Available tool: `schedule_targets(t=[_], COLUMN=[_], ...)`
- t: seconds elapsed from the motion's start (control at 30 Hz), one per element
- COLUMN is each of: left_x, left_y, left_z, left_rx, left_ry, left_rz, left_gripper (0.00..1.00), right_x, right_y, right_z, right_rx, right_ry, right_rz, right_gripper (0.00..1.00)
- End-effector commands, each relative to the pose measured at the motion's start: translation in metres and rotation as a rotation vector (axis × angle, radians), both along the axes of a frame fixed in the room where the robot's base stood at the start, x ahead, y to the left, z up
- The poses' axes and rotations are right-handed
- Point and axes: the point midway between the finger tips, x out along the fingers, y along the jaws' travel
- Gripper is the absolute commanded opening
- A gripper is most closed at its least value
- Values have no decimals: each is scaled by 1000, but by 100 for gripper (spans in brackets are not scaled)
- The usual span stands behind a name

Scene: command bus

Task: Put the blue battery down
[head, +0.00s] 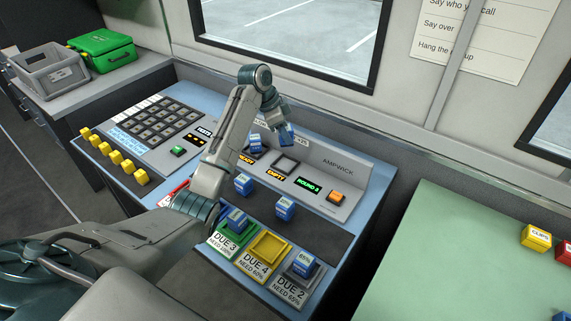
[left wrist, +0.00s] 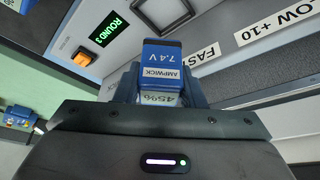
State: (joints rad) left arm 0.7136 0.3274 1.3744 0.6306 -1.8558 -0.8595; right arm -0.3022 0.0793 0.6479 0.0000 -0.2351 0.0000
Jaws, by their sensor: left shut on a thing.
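My left gripper (head: 286,138) is shut on a blue battery (left wrist: 164,72) and holds it above the charger panel. The battery shows the words AMPWICK and 7.4 V in the left wrist view. On the charger (head: 345,178), one bay holds a blue battery (head: 255,141); the bay (head: 286,164) above the EMPTY label is bare. Two more blue batteries stand on the dark strip, a left one (head: 243,182) and a right one (head: 285,207). The green DUE 3 tray (head: 219,239) and the grey DUE 2 tray (head: 291,276) each hold a blue battery. The yellow DUE 4 tray (head: 268,244) is empty.
A keypad (head: 162,120) and a row of yellow knobs (head: 118,158) lie left of my arm. An orange button (head: 337,196) sits at the charger's right. A green table (head: 430,260) stands at the right. The dark strip (head: 325,233) has free room at its right end.

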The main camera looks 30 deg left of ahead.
Motion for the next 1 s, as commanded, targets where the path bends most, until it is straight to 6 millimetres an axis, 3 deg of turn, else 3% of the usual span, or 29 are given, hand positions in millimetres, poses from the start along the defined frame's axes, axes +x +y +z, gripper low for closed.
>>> schedule_targets(t=[0.2,0.63,1.0], left_x=[-1,-1,-1], left_y=[0,-1,0], left_z=[-39,-86,-94], left_rx=[-1,-1,1], left_ry=[5,4,2], left_rz=[-2,-2,-2], left_gripper=[9,9,9], right_x=[-5,-11,-10], right_y=[-7,-2,5], right_z=[11,19,17], right_rx=[-7,-2,6], right_ry=[7,12,9], right_rz=[2,0,-3], right_gripper=[0,0,0])
